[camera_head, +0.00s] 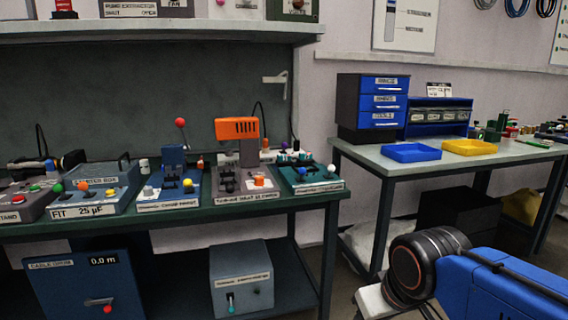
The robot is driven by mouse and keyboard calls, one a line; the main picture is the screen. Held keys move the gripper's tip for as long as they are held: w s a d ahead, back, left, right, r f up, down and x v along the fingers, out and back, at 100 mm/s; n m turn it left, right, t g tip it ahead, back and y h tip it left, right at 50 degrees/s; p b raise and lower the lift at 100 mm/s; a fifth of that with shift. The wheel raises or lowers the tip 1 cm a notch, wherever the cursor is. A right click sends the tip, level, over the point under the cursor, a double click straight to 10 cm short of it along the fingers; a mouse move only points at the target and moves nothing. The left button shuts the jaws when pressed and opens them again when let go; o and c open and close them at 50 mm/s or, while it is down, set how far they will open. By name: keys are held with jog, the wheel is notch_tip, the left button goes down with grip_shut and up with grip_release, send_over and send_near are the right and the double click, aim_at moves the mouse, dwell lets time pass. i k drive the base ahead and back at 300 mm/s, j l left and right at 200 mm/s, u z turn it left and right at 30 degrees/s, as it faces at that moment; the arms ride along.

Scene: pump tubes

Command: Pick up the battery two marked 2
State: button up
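I cannot make out a battery marked 2 in this view. Small cylinders and parts (497,130) stand at the back of the right workbench, too small to identify. Part of my blue and black arm fills the lower right corner. My gripper's fingers do not show, so its state and anything in it are hidden.
The left green bench (300,204) carries several devices, including an orange-topped machine (237,129) and a capacitor box (92,189). The right workbench (400,163) holds blue drawers (384,101), a blue tray (411,153) and a yellow tray (469,148). A gap separates the benches.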

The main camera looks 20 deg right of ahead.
aim_at(304, 157)
jog(key=i+l+u, duration=0.15)
jog(key=l, duration=0.3)
jog(key=i+l+u, duration=0.1)
jog(key=l, duration=0.3)
jog(key=i+l+u, duration=0.15)
jog(key=l, duration=0.35)
jog(key=i+l+u, duration=0.15)
jog(key=l, duration=0.3)
jog(key=i+l+u, duration=0.1)
jog(key=l, duration=0.4)
